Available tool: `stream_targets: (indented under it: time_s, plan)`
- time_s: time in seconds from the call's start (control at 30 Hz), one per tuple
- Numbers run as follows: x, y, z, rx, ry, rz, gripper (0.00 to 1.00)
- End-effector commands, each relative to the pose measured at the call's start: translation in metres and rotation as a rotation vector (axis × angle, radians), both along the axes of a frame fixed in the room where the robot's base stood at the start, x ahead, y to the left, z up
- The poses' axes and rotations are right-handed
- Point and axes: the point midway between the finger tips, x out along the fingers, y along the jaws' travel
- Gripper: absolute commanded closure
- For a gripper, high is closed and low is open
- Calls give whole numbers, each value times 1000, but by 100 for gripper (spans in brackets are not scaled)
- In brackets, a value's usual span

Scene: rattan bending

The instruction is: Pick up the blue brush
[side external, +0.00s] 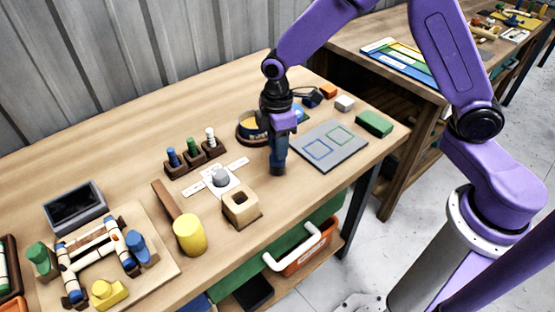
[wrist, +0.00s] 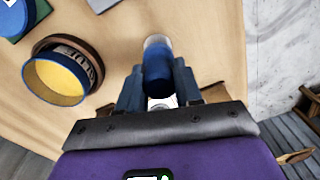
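My gripper (side external: 277,148) points down above the wooden table, between the grey board and the square wooden block. In the wrist view, its two fingers (wrist: 158,88) are closed on either side of a blue cylinder with a pale end, which I take to be the blue brush (wrist: 157,66). In the side view, its blue and dark lower end (side external: 279,165) shows below my gripper. I cannot tell clearly whether its tip touches the table. The fingers hide part of its body.
A round yellow-and-blue container (wrist: 55,80) is close by. The grey board (side external: 330,146) with green and blue squares lies to the right, a green block (side external: 374,123) beyond it. A peg rack (side external: 195,155), wooden block (side external: 241,206) and yellow mallet (side external: 189,235) stand left.

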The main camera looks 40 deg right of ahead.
Motion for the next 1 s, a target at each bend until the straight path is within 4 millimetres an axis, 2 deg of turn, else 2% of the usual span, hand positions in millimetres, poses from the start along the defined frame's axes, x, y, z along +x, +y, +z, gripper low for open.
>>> stream_targets:
  time_s: [0.03, 0.07, 0.37, 0.53, 0.73, 1.0]
  plan:
    - [0, 0, 0, 0, 0, 0, 88]
    - [0, 0, 0, 0, 0, 0, 96]
    - [0, 0, 1, 0, 0, 0, 96]
    - [0, 0, 8, 0, 0, 0, 96]
    - [-1, 0, 36, 1, -2, 0, 96]
    - [-37, -14, 80, 3, -4, 1, 96]
